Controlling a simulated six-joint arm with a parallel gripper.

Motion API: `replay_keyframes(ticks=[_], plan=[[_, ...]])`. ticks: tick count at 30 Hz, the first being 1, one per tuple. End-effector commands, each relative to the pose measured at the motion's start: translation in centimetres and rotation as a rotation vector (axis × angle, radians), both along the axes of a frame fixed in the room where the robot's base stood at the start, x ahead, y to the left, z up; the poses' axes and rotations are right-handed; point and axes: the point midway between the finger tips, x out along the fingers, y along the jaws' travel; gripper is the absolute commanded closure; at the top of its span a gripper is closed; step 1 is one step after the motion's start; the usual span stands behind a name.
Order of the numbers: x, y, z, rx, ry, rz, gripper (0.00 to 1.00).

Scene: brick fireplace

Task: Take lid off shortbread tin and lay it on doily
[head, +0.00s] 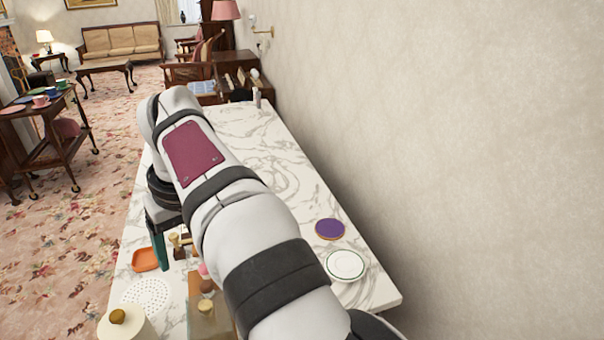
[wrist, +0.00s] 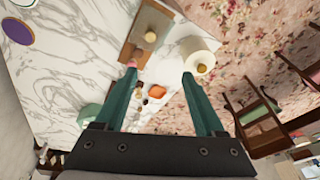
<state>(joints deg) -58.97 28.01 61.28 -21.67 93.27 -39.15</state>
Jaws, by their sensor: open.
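A cream round tin (head: 128,328) with a knobbed lid (head: 117,317) stands at the near left of the marble counter; I take it for the shortbread tin. The lid sits on it. The tin also shows in the wrist view (wrist: 199,47), beyond the right fingertip. A white perforated round mat, which looks like the doily (head: 147,293), lies flat behind the tin, bare where visible. My gripper (wrist: 159,75) is open, with teal fingers and nothing between the tips. In the head view one finger shows left of my arm, beyond the doily; the rest is largely hidden.
An orange dish (head: 146,260) lies just beyond the doily. A wooden board (head: 194,285) with knobbed items is right of it. A purple disc (head: 330,229) and a green-rimmed white plate (head: 345,265) lie near the wall. The far counter is mostly clear.

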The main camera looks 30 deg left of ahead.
Motion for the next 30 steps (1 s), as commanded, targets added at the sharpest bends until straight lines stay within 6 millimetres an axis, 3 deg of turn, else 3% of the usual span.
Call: replay_keyframes(ticks=[1,3,6,11,18,30], plan=[[-2.7,3.8,-0.6,0.011,-0.021,0.123,0.29],[-5.8,7.5,-1.1,0.031,-0.049,0.258,0.29],[-8.3,9.8,-1.4,0.047,-0.07,0.354,0.29],[-8.8,10.4,-2.1,0.048,-0.074,0.371,0.29],[-8.8,12.2,-8.4,0.046,-0.071,0.369,0.29],[-9.3,13.8,-15.3,0.048,-0.071,0.367,0.29]])
